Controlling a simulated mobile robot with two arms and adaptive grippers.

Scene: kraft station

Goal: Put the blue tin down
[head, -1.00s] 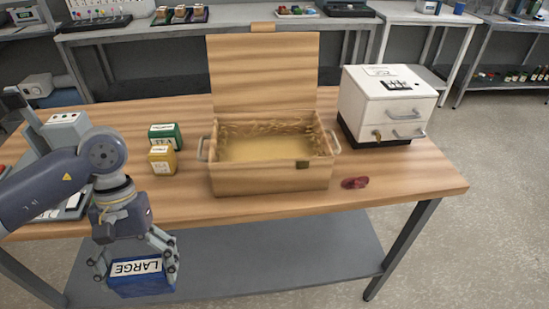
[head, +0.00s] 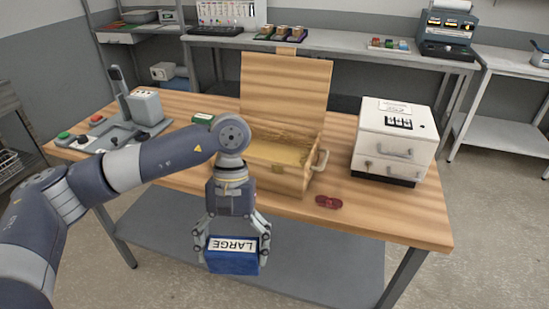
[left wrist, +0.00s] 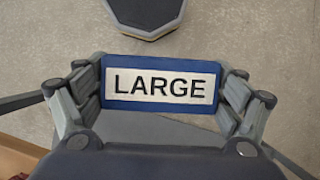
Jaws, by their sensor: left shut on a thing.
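The blue tin (head: 232,263) is a box with a white label reading LARGE. My left gripper (head: 233,240) is shut on it and holds it in the air in front of the table's front edge, above the lower shelf in the head view. In the left wrist view the tin (left wrist: 160,103) sits between the two fingers (left wrist: 160,90), its label facing the camera. The wooden table (head: 400,212) stands behind the tin. My right gripper is not in view.
An open wooden chest (head: 275,178) stands on the table, partly hidden by my left arm. A white drawer box (head: 393,140) is at the right and a dark red object (head: 328,202) lies near the front edge. A grey control device (head: 130,125) is at the left. The right front tabletop is bare.

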